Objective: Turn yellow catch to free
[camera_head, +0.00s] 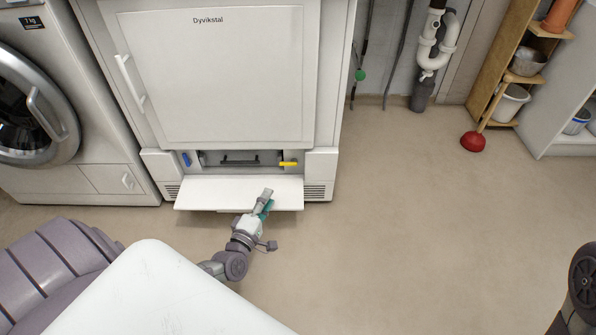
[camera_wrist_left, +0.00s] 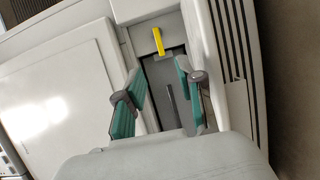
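The yellow catch (camera_head: 289,164) is at the right end of the recess low in the white Dyvikstal appliance. It lies horizontal in the head view. In the left wrist view the yellow catch (camera_wrist_left: 158,41) shows ahead of the fingers, beyond their tips. My left gripper (camera_head: 267,194) is over the lowered white flap (camera_head: 225,194), in front of and below the catch, apart from it. In the left wrist view my left gripper (camera_wrist_left: 157,70) has its two teal fingers spread with nothing between them. My right gripper is not seen; only part of an arm shows at the right edge.
A blue catch (camera_head: 186,159) sits at the left end of the recess, with a dark handle (camera_head: 240,161) between. A washing machine (camera_head: 50,110) stands left. Floor is free to the right, with a red plunger (camera_head: 473,141) near the shelves.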

